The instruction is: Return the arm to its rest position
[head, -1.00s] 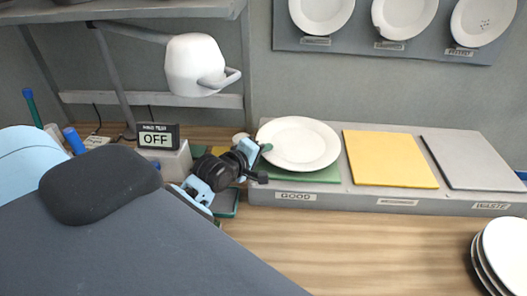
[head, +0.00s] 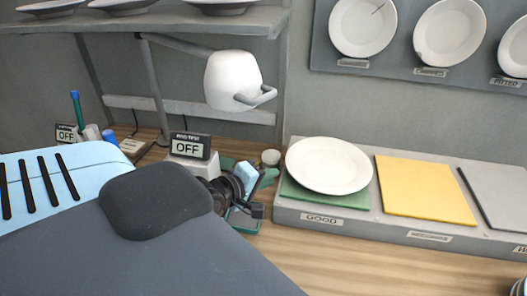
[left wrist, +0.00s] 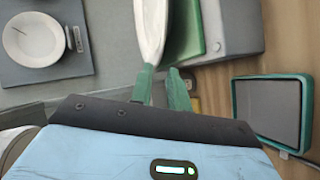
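My left arm reaches in from the lower left in the head view. Its gripper (head: 262,178) is just left of the white plate (head: 328,165), with a small gap between. In the left wrist view the two green fingers (left wrist: 160,78) stand apart with nothing between them, so the gripper is open and empty. The plate, seen nearly edge-on there (left wrist: 152,28), lies beyond the fingertips. The plate rests on the green pad (head: 330,198) at the GOOD label. Part of the gripper is hidden by my own arm. My right gripper is not in view.
A yellow pad (head: 425,188) and a grey pad (head: 500,195) continue the platform to the right. A teal-rimmed tray (left wrist: 272,110) lies near the gripper. Bare table is in front.

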